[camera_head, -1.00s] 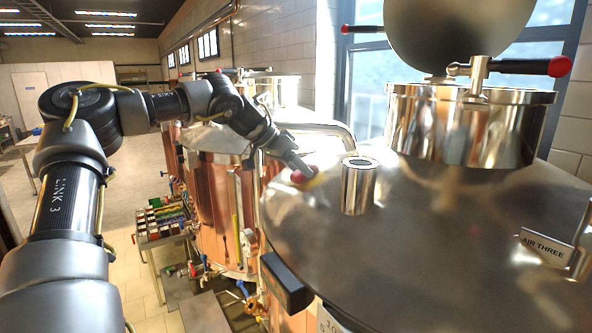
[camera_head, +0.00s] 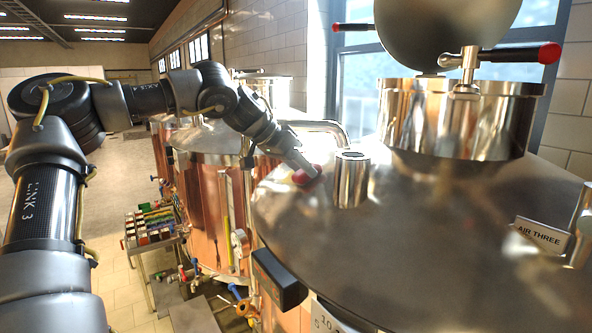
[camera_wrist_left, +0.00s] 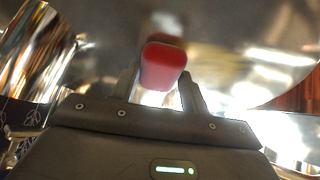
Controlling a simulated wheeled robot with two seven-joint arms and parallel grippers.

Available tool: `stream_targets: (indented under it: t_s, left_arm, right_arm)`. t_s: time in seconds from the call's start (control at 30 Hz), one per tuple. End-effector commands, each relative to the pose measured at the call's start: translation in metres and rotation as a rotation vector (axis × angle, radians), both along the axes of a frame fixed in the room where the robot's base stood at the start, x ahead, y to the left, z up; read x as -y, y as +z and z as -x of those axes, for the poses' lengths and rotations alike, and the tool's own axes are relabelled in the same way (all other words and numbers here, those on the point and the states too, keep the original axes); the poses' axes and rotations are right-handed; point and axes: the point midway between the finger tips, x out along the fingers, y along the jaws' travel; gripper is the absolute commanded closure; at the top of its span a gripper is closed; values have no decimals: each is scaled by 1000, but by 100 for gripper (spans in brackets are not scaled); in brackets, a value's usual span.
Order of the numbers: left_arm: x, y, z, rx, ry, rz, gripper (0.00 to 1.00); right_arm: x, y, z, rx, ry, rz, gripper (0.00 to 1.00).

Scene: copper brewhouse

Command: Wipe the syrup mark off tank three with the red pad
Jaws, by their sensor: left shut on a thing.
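Tank three (camera_head: 420,240) is the large vessel with a domed steel top at the right. My left gripper (camera_head: 299,163) is shut on the red pad (camera_head: 307,176) at the left part of this dome, just left of a short steel pipe stub. The pad appears to be down on the metal, but I cannot tell for sure that it touches. In the left wrist view the red pad (camera_wrist_left: 163,66) sits between the fingers. I cannot make out the syrup mark; the pad and gripper may hide it. My right gripper is not in view.
The steel stub (camera_head: 350,180) stands close to the pad. A collared hatch (camera_head: 455,120) with red-tipped handles rises behind it. A sign (camera_head: 541,236) reading "AIR THREE" is at the right. A dark box (camera_head: 278,279) juts from the tank's front left. Other copper tanks stand behind.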

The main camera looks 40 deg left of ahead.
Motion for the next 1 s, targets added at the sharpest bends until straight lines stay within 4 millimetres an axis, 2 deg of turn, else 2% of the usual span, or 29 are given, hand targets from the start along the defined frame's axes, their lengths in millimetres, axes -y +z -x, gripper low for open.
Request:
stream_targets:
  t_s: [0.13,0.37,0.8,1.0]
  left_arm:
    - [12,-1,4,-2,-3,-1,73]
    - [12,0,4,-4,-1,1,73]
    - [-18,-3,-6,-5,2,0,73]
    - [-20,-4,-7,-4,1,0,73]
  right_arm:
    - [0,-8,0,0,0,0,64]
    - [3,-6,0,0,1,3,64]
    - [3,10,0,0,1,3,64]
    - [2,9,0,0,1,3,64]
